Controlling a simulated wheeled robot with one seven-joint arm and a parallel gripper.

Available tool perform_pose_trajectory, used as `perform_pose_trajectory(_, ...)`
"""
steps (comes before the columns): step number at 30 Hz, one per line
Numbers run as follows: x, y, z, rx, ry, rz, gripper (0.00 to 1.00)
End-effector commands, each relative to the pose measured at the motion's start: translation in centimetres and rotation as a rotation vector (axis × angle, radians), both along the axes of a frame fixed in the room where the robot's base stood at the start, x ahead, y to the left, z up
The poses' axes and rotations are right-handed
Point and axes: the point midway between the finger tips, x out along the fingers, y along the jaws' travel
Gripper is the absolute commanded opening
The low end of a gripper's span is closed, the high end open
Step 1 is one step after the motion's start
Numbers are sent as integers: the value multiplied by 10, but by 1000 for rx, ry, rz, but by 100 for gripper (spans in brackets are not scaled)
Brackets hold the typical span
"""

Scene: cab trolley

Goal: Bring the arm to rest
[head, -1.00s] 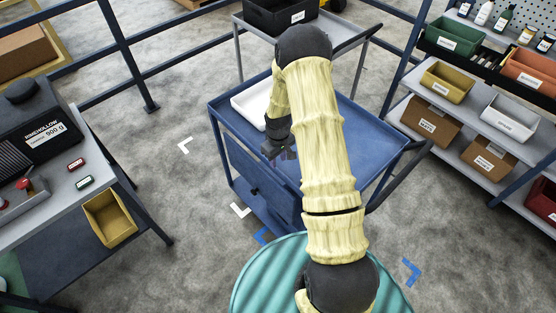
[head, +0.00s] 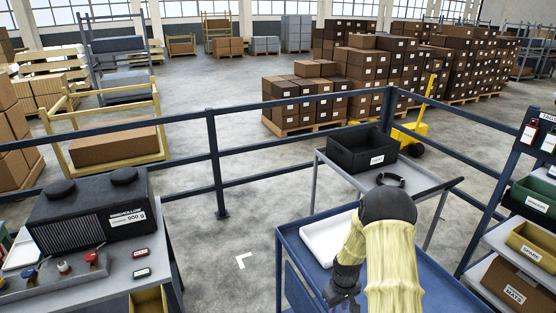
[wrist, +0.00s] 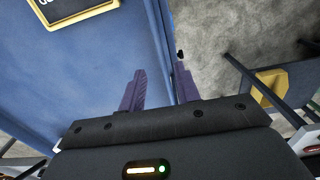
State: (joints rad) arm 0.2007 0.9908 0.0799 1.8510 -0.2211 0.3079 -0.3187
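My gripper (head: 344,297) hangs at the end of my bent, cream-sleeved arm, near the blue trolley (head: 290,240) at the lower right of the head view. In the wrist view my gripper (wrist: 160,72) has its two purple fingers apart, with nothing seen between them. Blue trolley surface (wrist: 95,75) fills the left of that view, and grey floor shows to the right. My arm hides part of the trolley's top.
A white tray (head: 325,238) lies on the blue trolley. Behind stands a grey cart (head: 428,178) with a black bin (head: 345,151) and a dark ring (head: 391,180). Railings (head: 213,160) cross behind; floor between is clear.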

Motion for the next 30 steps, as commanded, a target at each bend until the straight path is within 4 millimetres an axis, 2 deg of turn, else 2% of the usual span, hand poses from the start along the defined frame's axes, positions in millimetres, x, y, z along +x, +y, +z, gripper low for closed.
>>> perform_pose_trajectory(1,0,0,-13,0,1,-1,33)
perform_pose_trajectory(6,0,0,-36,-1,2,1,33)
perform_pose_trajectory(12,0,1,-50,0,0,1,33)
perform_pose_trajectory(24,0,0,-50,0,0,1,33)
perform_pose_trajectory(30,2,-1,-41,-4,-5,-6,33)
